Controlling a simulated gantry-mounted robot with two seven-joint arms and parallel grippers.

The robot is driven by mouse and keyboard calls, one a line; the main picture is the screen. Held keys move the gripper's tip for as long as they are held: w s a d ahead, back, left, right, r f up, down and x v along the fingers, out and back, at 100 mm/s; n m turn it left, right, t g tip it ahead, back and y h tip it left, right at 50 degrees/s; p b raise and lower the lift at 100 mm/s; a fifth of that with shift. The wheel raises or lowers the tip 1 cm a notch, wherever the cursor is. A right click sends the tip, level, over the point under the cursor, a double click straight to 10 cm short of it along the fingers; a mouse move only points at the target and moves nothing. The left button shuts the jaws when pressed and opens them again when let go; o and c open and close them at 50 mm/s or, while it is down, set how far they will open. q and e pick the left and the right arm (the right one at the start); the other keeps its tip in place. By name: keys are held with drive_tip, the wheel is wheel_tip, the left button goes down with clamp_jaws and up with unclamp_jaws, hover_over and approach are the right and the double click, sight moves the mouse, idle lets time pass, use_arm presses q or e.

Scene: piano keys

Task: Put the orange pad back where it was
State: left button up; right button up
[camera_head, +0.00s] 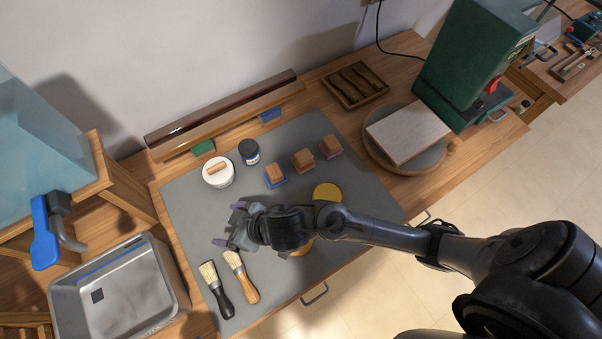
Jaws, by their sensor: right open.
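An orange pad (302,249) lies on the grey mat (352,160), mostly hidden below my right arm, with only its lower edge showing. A round yellow pad (327,190) lies on the mat just above that arm. My right gripper (229,224) is open and empty over the mat, to the left of the orange pad, its fingers pointing left. My left gripper is not in view.
Two brushes (241,277) lie at the mat's lower left. A white jar (217,173), a dark jar (249,152) and wooden stamps (303,160) stand along the back. A metal basin (172,268) is at left, a green machine (462,65) at right.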

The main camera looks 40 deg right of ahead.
drive_tip(key=s+d+f+m+g+h, duration=0.1)
drive_tip(key=s+d+f+g+h, duration=0.1)
drive_tip(key=s+d, duration=0.5)
drive_tip(key=s+d+f+m+g+h, duration=0.2)
drive_tip(key=s+d, duration=0.6)
drive_tip(key=d, duration=0.4)
wheel_tip(320, 180, down, 2)
drive_tip(key=shift+d+f+m+g+h, duration=0.2)
drive_tip(key=shift+d+m+g+h, duration=0.15)
drive_tip(key=shift+h, duration=0.25)
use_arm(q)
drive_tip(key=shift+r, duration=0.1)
use_arm(e)
drive_tip(key=shift+r, duration=0.1)
